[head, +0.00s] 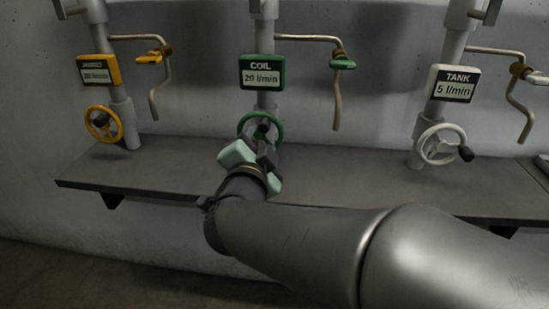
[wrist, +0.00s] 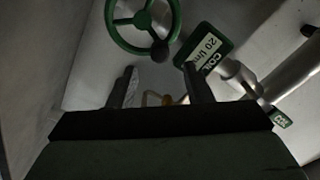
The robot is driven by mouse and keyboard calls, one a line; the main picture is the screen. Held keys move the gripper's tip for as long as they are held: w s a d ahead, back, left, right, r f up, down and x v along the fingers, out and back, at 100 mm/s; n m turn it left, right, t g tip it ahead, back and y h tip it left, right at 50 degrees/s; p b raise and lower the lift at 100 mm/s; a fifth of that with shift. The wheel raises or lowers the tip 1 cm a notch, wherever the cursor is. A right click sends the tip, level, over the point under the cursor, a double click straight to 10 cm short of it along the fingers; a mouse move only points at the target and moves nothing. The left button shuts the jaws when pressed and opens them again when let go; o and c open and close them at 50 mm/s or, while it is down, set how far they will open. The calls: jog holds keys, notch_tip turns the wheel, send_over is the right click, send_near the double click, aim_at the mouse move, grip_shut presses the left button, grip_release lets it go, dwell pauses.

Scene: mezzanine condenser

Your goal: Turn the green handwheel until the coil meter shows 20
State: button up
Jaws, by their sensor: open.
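The green handwheel (head: 246,124) is on the middle pipe in the head view, partly hidden behind my gripper. The wrist view shows the green handwheel (wrist: 117,38) with its dark knob at the lower right of the rim. The green coil meter (head: 262,72) above it reads 20 l/min; it also shows turned in the wrist view (wrist: 196,58). My gripper (head: 262,150) is in front of the wheel. In the wrist view its two dark fingers (wrist: 160,88) are apart, with nothing held between them, and the wheel lies beyond their tips.
A yellow meter (head: 98,70), its small text unclear, and yellow handwheel (head: 103,124) are at left. A white tank meter (head: 454,84) reading 5 l/min and white handwheel (head: 440,146) are at right. A grey shelf (head: 340,178) runs below. Bent spouts (head: 337,105) hang beside the pipes.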

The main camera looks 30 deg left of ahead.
jog(key=v, duration=1)
jog(key=shift+s+d+p, duration=0.15)
jog(key=shift+s+p, duration=0.15)
jog(key=shift+s, duration=0.05)
jog(key=w+d+n+g+p, duration=0.6)
jog(key=w+d+g+p, duration=0.1)
jog(key=w+d+p, duration=0.35)
jog(key=s+d+f+g+h+p, duration=0.1)
jog(key=s+d+g+h+p, duration=0.2)
jog(key=d, duration=1)
jog(key=s+d+f+g+h+p, duration=0.1)
jog(key=s+d+g+h+p, duration=0.2)
jog(key=s+d, duration=0.7)
jog(key=d+g+p, duration=0.2)
jog(key=d+g, duration=0.1)
jog(key=d, duration=0.1)
jog(key=shift+p, duration=0.3)
